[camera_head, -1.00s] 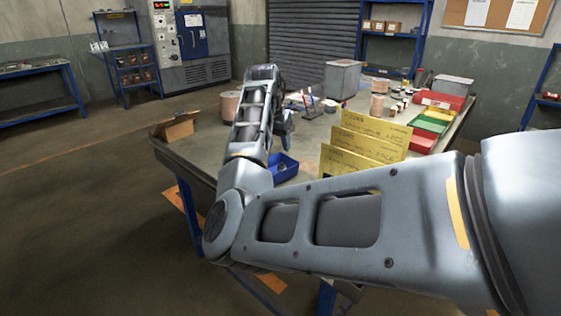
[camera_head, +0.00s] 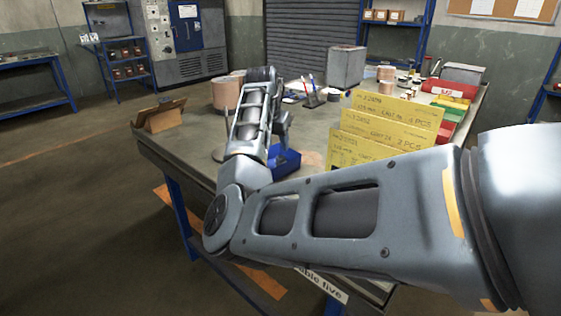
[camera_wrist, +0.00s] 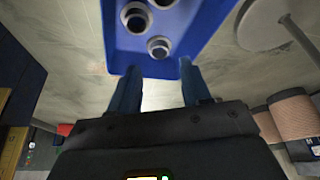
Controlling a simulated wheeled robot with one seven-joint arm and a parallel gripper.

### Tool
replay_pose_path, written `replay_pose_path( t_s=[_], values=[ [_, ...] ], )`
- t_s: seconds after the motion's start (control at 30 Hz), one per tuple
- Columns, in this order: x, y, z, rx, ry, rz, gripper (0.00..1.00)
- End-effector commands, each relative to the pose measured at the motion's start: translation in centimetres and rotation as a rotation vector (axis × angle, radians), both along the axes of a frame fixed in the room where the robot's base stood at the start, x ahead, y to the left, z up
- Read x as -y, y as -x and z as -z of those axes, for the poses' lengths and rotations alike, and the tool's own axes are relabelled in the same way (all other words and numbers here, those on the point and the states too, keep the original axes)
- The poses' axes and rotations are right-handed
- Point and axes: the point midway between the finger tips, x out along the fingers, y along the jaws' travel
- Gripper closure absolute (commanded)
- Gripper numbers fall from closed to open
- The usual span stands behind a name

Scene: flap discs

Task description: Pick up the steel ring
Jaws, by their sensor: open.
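Several grey steel rings show in the wrist view: one ring (camera_wrist: 158,47) is nearest my fingers, another ring (camera_wrist: 137,16) lies beyond it, and a third (camera_wrist: 163,3) is cut by the top edge. They sit in a blue bin (camera_wrist: 118,38), also seen on the bench in the head view (camera_head: 289,164). I cannot tell which one the task means. My gripper (camera_wrist: 159,77) is open and empty, its two blue fingers apart at the near edge of the bin, with no ring between them. In the head view my arm mostly hides the gripper and bin contents.
Yellow cards (camera_head: 385,130) stand right of the bin. A grey disc with a rod (camera_wrist: 258,28) and copper-coloured cylinders (camera_wrist: 294,116) are to the right in the wrist view. A grey box (camera_head: 346,68) and red bin (camera_head: 449,89) stand further back.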

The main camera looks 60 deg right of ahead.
Motion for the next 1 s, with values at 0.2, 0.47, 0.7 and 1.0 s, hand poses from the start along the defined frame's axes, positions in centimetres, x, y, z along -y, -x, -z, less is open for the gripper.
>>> replay_pose_path(
  t_s=[0.2, 0.47, 0.7, 1.0],
  values=[
    [0.9, 0.0, 2.2, -0.001, -0.003, 0.0, 0.52],
    [2.1, -0.1, 5.1, -0.001, -0.002, -0.001, 0.52],
    [2.2, -0.1, 5.5, 0.0, -0.001, -0.001, 0.52],
    [2.2, -0.1, 5.5, 0.0, -0.001, -0.001, 0.78]
  ],
)
